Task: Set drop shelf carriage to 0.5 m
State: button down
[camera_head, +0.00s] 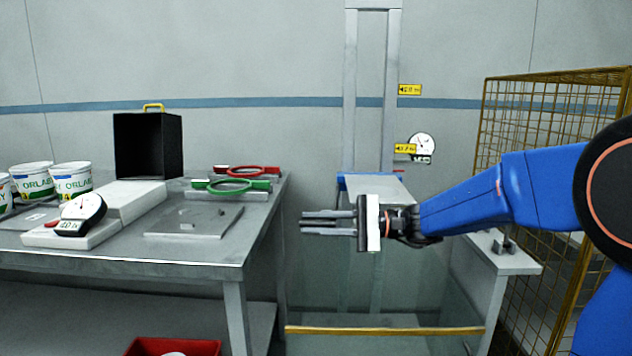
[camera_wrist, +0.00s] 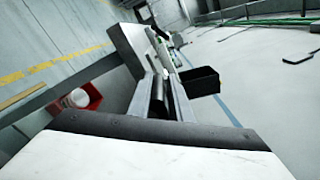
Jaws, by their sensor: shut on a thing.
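The drop shelf carriage appears to be the grey shelf with a blue edge (camera_head: 388,189) on two upright grey rails (camera_head: 393,60) at the wall. Yellow tags (camera_head: 410,90) and a round dial gauge (camera_head: 422,146) sit beside the rails; their text is too small to read surely. My gripper (camera_head: 308,222) points left in front of the shelf and covers part of it. Its fingers are close together. In the wrist view my gripper (camera_wrist: 166,82) has a small dark piece (camera_wrist: 161,97) at the fingers, which I cannot identify. I cannot see contact with the carriage.
A grey bench (camera_head: 200,250) at left holds tubs (camera_head: 72,180), a black box (camera_head: 148,145), a dial scale (camera_head: 82,214) and red and green ringed tools (camera_head: 230,186). A clear panel with a yellowish bar (camera_head: 385,330) is below. A yellow mesh cage (camera_head: 545,115) stands right.

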notch_tip(320, 180, down, 12)
jog(key=shift+f, duration=0.2)
jog(key=c, duration=1.7)
grip_release()
jog(key=shift+c, duration=0.2)
jog(key=d, duration=1.2)
jog(key=shift+s, duration=0.2)
